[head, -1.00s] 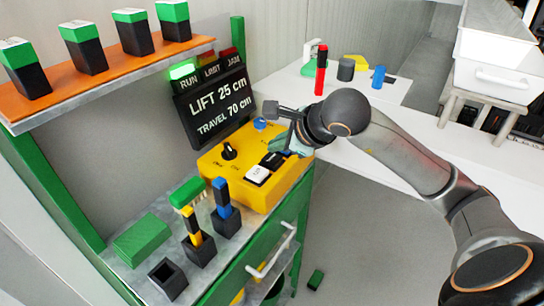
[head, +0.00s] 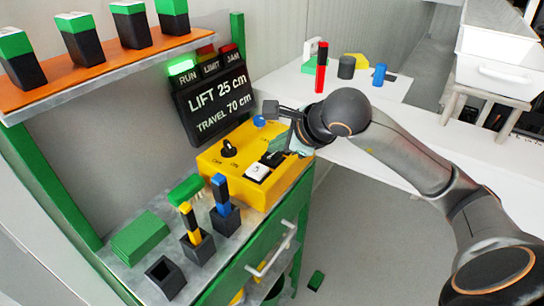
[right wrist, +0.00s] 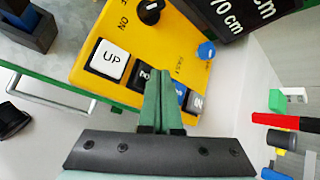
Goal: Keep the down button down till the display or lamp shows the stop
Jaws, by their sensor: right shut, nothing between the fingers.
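The yellow control box (head: 235,155) carries a white UP button (head: 257,171) and a black button (head: 272,159) beside it. In the right wrist view the UP button (right wrist: 110,61) is readable; the black button (right wrist: 142,77) is partly hidden by my fingers, and its label is mostly covered. My right gripper (right wrist: 158,88) is shut and empty, its fingertips over or against the black button's edge; I cannot tell whether they press it. The display (head: 212,104) reads LIFT 25 cm, TRAVEL 70 cm. The green RUN lamp (head: 181,66) is lit; the LIMIT lamp (head: 206,52) looks dark. My left gripper is out of view.
Blue and grey buttons sit close to my fingers in the wrist view. Holders with a yellow tool (head: 189,218) and a blue tool (head: 220,193) stand in front. A white table lies behind.

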